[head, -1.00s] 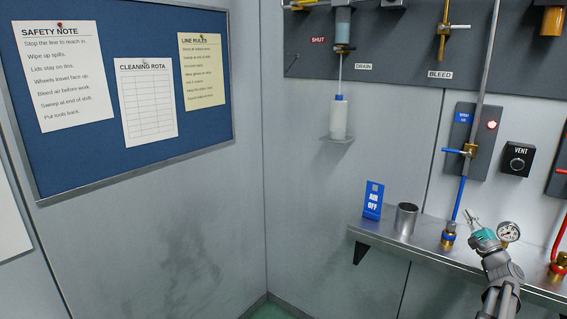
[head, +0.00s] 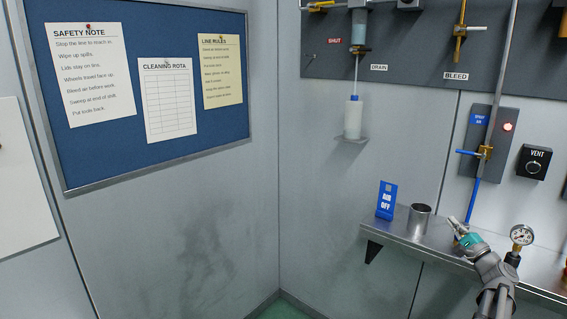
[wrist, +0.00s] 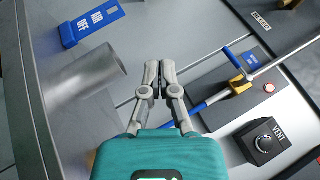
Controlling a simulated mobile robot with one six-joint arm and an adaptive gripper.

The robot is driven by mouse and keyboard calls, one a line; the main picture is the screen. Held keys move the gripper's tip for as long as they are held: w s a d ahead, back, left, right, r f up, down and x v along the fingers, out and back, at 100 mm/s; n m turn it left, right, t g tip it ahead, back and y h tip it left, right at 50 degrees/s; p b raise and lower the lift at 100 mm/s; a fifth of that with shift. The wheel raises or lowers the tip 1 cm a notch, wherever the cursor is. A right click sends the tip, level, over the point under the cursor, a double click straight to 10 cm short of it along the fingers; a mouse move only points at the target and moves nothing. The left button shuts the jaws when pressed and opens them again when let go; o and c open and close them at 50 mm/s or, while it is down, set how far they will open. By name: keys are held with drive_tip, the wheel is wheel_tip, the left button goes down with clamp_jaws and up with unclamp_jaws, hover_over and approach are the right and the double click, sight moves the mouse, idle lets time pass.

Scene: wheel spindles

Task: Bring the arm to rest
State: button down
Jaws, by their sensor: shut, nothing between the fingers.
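My gripper (head: 455,222) is at the lower right of the head view, over the steel shelf (head: 440,247) and to the right of the metal cup (head: 419,219). In the wrist view my gripper (wrist: 158,80) points away from the camera with its fingertips together and nothing between them. The metal cup also shows in the wrist view (wrist: 88,76), to the left of the fingers and apart from them. My arm comes in from the bottom right of the head view.
A blue "AIR OFF" sign (head: 386,200) stands on the shelf beside the cup. A pressure gauge (head: 521,235) is just right of my gripper. The spray air valve (head: 484,152) with its blue hose and the VENT knob (head: 534,163) are on the wall behind. Open floor lies left.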

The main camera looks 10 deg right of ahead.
drive_tip(key=w+a+f+n+g+y, duration=0.2)
drive_tip(key=w+a+f+n+g, duration=0.15)
drive_tip(key=a, duration=0.65)
drive_tip(key=w+a+f+n+g+y+p, duration=0.15)
drive_tip(key=a+f+n+g, duration=0.3)
drive_tip(key=a, duration=0.65)
drive_tip(key=w+a+f+n+g+y, duration=0.3)
drive_tip(key=a+f+g, duration=0.1)
drive_tip(key=a, duration=0.6)
drive_tip(key=s+a+f+n+g+h+p, duration=0.1)
drive_tip(key=s+a+f+n+g+h, duration=0.3)
drive_tip(key=a, duration=0.5)
drive_tip(key=s+a+f+n+g+h, duration=0.4)
drive_tip(key=s+a+f+g+h, duration=0.1)
drive_tip(key=s+a, duration=0.4)
drive_tip(key=shift+a+f+n+g+p, duration=0.35)
drive_tip(key=shift+a+f+n+g, duration=0.05)
drive_tip(key=shift+a+f+g, duration=0.25)
